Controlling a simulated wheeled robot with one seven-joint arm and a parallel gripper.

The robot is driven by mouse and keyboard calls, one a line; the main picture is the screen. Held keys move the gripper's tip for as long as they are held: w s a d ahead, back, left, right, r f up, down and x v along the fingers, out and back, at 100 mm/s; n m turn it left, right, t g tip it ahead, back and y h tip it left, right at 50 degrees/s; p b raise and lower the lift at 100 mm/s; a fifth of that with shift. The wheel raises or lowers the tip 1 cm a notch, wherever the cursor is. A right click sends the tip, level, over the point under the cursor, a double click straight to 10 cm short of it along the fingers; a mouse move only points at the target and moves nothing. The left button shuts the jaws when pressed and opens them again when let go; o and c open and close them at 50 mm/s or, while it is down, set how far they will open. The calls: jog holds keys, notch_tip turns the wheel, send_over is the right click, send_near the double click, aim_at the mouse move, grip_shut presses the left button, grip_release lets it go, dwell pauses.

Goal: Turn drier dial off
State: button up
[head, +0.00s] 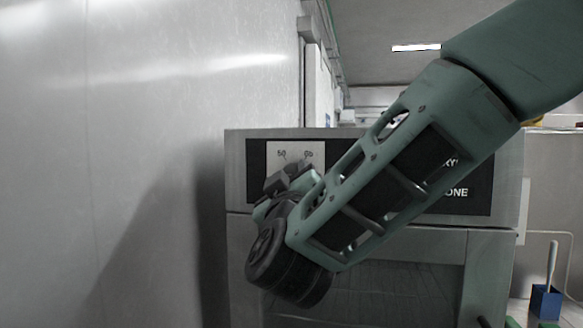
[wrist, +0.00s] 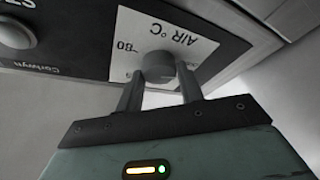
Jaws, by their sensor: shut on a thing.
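The drier (head: 238,170) is a grey metal box with a black control panel (head: 440,200) across its upper front. In the wrist view, a grey round dial (wrist: 158,66) sits on a white scale plate (wrist: 185,42) marked "AIR °C" and "80". My gripper (wrist: 160,80) has one finger on each side of this dial and is shut on it. In the head view, my gripper (head: 290,178) is at the panel's left end, in front of the scale plate (head: 296,151), and hides the dial. The dial's pointer mark cannot be made out.
Another pale round knob (wrist: 14,33) shows on the black panel in the wrist view. A bare metal wall (head: 150,140) stands close on the left. My arm crosses the drier's right side. A blue holder (head: 545,302) with a pale handle stands at the far right.

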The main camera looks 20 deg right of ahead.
jog(key=shift+f+n, duration=0.15)
jog(key=shift+n, duration=0.35)
jog(key=o, duration=1)
jog(key=b+v, duration=0.5)
jog(key=v, duration=1.2)
jog(key=shift+s, duration=0.3)
